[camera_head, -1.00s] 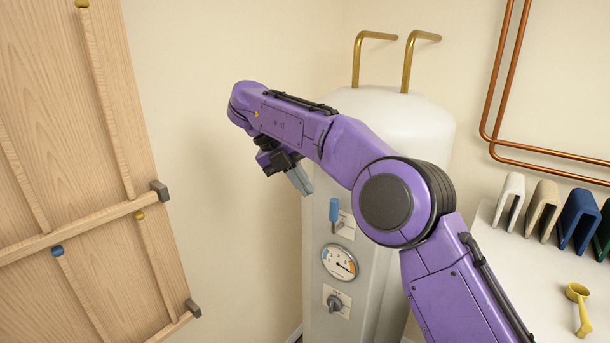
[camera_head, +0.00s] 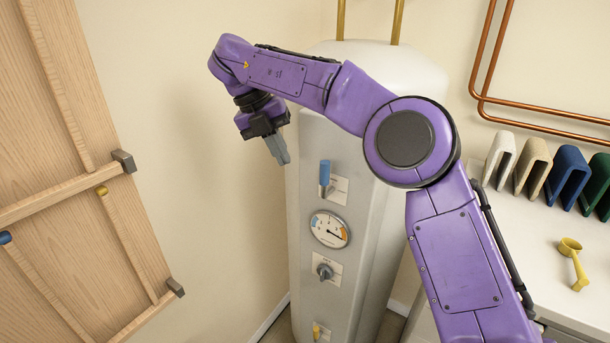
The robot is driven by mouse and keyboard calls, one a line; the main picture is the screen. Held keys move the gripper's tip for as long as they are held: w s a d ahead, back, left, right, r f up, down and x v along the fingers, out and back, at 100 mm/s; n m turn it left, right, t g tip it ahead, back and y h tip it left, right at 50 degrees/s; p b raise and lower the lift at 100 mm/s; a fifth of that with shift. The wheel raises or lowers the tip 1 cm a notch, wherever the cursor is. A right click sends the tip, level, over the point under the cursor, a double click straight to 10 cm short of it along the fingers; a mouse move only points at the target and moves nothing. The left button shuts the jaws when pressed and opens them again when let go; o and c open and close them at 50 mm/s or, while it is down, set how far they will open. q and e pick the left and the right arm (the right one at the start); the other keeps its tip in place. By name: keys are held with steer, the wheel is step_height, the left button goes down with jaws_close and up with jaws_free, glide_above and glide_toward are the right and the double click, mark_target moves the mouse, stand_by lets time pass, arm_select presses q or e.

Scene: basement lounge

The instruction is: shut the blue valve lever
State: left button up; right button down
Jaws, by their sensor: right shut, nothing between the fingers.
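The blue valve lever (camera_head: 324,174) stands upright on a small white plate on the front of the white boiler (camera_head: 309,270). My right gripper (camera_head: 281,158) is shut and empty. In the picture it is to the left of the blue lever and a little above it, with a gap between them. Its grey fingers point down. My purple right arm crosses in front of the boiler's upper part and hides some of it. My left gripper is out of view.
Below the lever are a round gauge (camera_head: 329,229), a dark knob (camera_head: 325,271) and a yellow lever (camera_head: 317,331). A wooden panel (camera_head: 60,120) stands at the left. At the right, a white counter (camera_head: 535,245) bears several folded holders and a yellow scoop (camera_head: 573,262).

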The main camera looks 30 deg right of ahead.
arm_select(q)
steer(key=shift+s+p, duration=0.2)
steer(key=shift+p, duration=0.15)
arm_select(e)
steer(key=s+d+f, duration=0.2)
steer(key=s+d, duration=0.1)
steer(key=d, duration=0.1)
steer(key=shift+s+d, duration=0.15)
steer(key=shift+s, duration=0.15)
steer(key=shift+f, duration=0.1)
